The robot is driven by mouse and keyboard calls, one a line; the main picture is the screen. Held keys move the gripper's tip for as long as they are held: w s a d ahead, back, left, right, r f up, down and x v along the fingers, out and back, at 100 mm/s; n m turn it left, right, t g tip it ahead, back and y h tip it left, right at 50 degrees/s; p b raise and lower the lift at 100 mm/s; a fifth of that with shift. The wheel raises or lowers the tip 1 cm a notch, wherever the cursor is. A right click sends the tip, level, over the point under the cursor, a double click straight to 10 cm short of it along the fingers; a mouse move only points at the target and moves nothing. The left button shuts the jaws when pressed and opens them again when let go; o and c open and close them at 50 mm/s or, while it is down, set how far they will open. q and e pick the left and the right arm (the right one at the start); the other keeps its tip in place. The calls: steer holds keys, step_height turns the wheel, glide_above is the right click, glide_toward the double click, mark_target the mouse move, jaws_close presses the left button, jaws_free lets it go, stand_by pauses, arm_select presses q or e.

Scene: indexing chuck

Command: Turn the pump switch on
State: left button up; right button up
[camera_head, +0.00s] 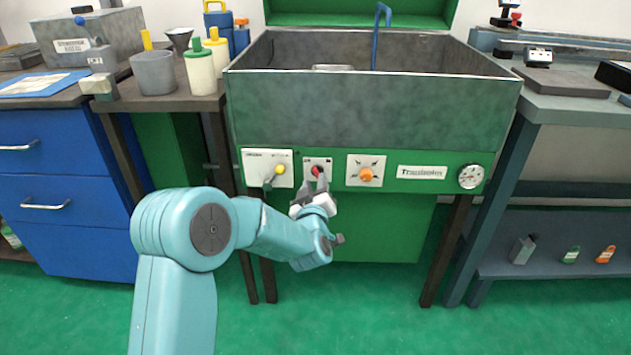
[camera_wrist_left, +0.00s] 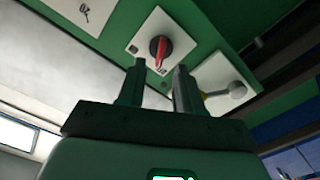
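The likely pump switch, a red rotary knob (camera_head: 317,171) on a small white plate, sits on the green front panel of the sink unit; its label is too small to read. It also shows in the left wrist view (camera_wrist_left: 160,50), its red grip unobstructed. My left gripper (camera_head: 312,187) is just below and in front of the knob, pointing up at it. In the left wrist view the left gripper (camera_wrist_left: 157,82) has its two fingers apart, with nothing between them. The knob lies just beyond the fingertips; I see no clear contact. My right gripper is out of view.
A yellow-tipped lever (camera_head: 276,174) is on the plate left of the knob. An orange knob (camera_head: 366,175) is to its right, then a nameplate (camera_head: 422,172) and a round gauge (camera_head: 471,176). The metal sink basin (camera_head: 370,110) is above. Blue drawers (camera_head: 60,175) stand left.

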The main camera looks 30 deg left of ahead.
mark_target(316, 174)
arm_select(q)
steer(key=shift+x, duration=1.75)
steer(key=shift+c, duration=0.3)
jaws_close()
